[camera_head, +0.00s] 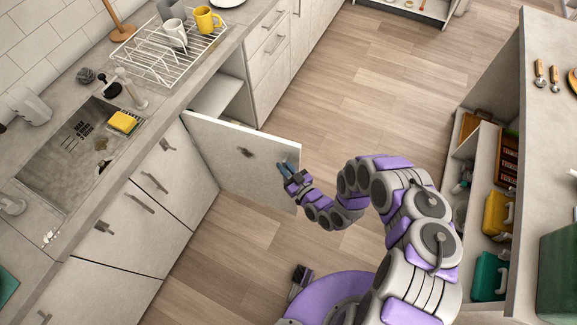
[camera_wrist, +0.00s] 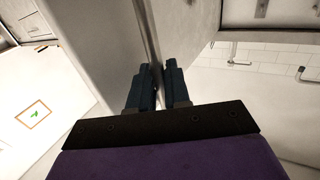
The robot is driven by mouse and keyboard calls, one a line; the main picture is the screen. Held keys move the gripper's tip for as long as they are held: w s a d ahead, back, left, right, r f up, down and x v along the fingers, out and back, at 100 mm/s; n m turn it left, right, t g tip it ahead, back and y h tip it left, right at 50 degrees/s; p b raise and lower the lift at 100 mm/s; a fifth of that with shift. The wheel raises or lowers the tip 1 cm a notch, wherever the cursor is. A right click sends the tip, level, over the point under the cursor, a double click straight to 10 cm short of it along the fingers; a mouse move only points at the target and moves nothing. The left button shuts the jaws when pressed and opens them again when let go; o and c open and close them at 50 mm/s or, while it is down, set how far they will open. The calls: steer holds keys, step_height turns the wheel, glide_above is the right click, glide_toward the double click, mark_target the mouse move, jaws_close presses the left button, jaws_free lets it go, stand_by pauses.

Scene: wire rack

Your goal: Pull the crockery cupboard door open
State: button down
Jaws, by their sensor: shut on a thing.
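The crockery cupboard door (camera_head: 225,148) is a pale grey panel below the counter. It stands swung out from the cabinet, and part of a shelf (camera_head: 217,96) inside shows behind it. My gripper (camera_head: 284,168) is at the door's outer face, near its free edge at upper right. It is shut on the door handle, which the fingers mostly hide. In the wrist view, the two dark blue fingers (camera_wrist: 157,84) are close together around a narrow grey strip, beside the large door panel (camera_wrist: 100,50).
A wire rack (camera_head: 165,62) with mugs stands on the counter above. A sink (camera_head: 75,150) is at left, with closed cupboards and drawers (camera_head: 272,45) either side. An open shelf unit (camera_head: 520,100) stands at right. Wooden floor (camera_head: 345,95) is clear beyond the door.

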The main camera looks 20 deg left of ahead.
steer(key=shift+s+a+r, duration=0.2)
steer(key=shift+a+r, duration=0.05)
steer(key=shift+a, duration=0.1)
steer(key=c, duration=1.4)
jaws_free()
steer(key=shift+c, duration=0.2)
steer(key=shift+o, duration=1)
steer(key=shift+a+f, duration=0.2)
steer(key=shift+a, duration=0.25)
steer(key=b+v, duration=0.4)
steer(key=v, duration=1.3)
steer(key=shift+d, duration=0.4)
steer(key=shift+d, duration=0.3)
steer(key=shift+w+a+f, duration=0.1)
steer(key=shift+w, duration=0.05)
